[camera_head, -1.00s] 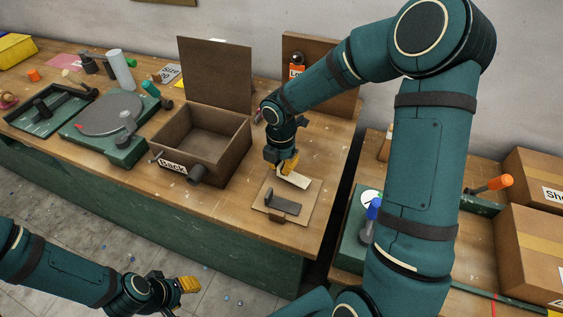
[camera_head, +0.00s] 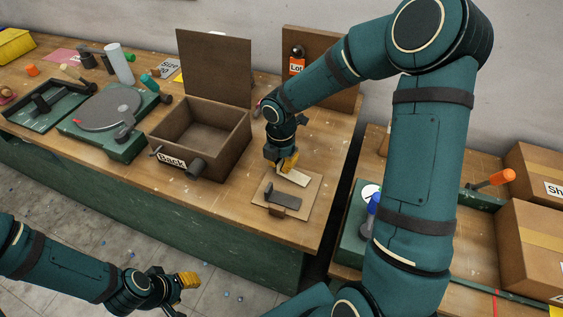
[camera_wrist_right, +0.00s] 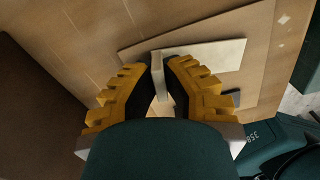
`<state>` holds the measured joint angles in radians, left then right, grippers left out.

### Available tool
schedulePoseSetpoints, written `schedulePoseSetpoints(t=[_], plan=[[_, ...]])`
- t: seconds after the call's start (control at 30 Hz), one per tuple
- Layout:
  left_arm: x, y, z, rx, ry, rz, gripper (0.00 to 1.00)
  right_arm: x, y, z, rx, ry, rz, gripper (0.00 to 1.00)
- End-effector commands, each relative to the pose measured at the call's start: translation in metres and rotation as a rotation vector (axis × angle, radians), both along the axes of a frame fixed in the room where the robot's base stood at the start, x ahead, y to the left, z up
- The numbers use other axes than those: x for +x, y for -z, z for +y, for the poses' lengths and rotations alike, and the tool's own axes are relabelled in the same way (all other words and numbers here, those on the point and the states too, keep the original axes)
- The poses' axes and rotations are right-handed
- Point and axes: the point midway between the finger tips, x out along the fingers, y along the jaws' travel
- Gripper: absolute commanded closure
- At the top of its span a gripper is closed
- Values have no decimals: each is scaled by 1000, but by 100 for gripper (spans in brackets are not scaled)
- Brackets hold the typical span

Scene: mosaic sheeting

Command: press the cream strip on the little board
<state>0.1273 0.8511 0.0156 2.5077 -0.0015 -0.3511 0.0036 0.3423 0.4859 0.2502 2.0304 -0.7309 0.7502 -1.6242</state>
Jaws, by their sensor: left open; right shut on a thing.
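The little board (camera_head: 311,194) is a tan square plate near the right end of the workbench. The cream strip (camera_head: 298,178) lies at its far side; it also shows in the right wrist view (camera_wrist_right: 212,54). A dark grey bracket (camera_head: 284,199) stands on the board's near part. My right gripper (camera_head: 288,164) is at the strip's left end, pointing down. In the right wrist view its yellow fingers (camera_wrist_right: 161,78) are shut on a pale upright piece at the strip's end. My left gripper (camera_head: 188,281) is open and empty, low in front of the bench.
An open brown box (camera_head: 226,150) labelled "Back" stands left of the board. A green turntable unit (camera_head: 120,150) and a tray (camera_head: 30,121) stand farther left. An upright brown panel (camera_head: 325,88) stands behind. Cartons (camera_head: 530,250) are at the right, past a gap between benches.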

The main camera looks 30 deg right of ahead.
Motion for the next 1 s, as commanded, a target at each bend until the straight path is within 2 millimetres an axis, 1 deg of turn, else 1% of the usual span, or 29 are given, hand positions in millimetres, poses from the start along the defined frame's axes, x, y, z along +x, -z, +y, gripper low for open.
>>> schedulePoseSetpoints(t=[0.2,0.23,0.3,0.57,0.67,0.77,0.87,1.0], plan=[[0,0,0,0,0,0,53,0,0,0,0,0,0,100],[0,0,0,0,0,0,53,0,0,0,0,0,0,80],[0,0,0,0,0,0,53,0,0,0,0,0,0,60],[0,0,0,0,0,0,53,0,0,0,0,0,0,60],[0,0,0,0,0,0,53,0,-3,0,-1,0,0,60],[0,0,0,0,0,0,53,1,-13,0,-1,1,-2,60],[0,0,0,0,0,0,53,1,-31,0,-2,2,-5,60],[0,0,0,0,0,0,53,2,-60,0,-2,1,-5,60]])
